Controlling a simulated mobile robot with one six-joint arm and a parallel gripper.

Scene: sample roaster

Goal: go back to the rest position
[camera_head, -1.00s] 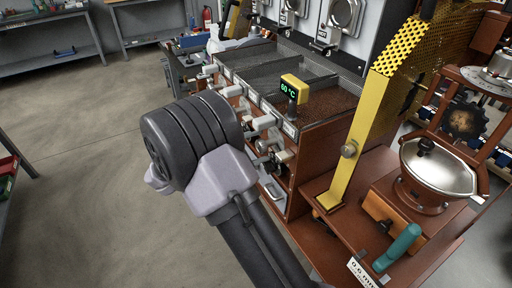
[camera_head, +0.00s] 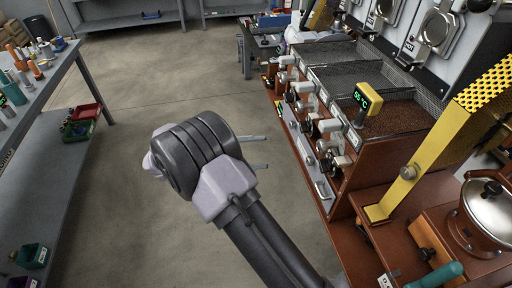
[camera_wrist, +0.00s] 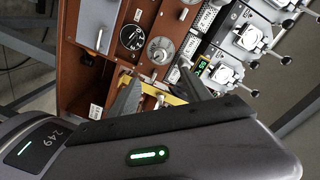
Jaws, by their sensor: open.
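My arm reaches up from the bottom of the head view and ends in a dark, rounded wrist. My gripper (camera_head: 265,152) points to the right over bare floor, its two thin grey fingers apart with nothing between them. In the wrist view, my gripper (camera_wrist: 160,92) also shows two separated fingers in front of the roaster. The brown sample roaster (camera_head: 345,185) stands to the right of the gripper, with a visible gap in the head view. Nothing is held.
A yellow temperature display (camera_head: 368,97) stands at the roaster's cooling trays. A yellow perforated guard (camera_head: 440,145) rises at right. A grey workbench (camera_head: 50,75) with bottles and bins is at left. Open concrete floor (camera_head: 170,90) lies between. A teal handle (camera_head: 437,277) is at bottom right.

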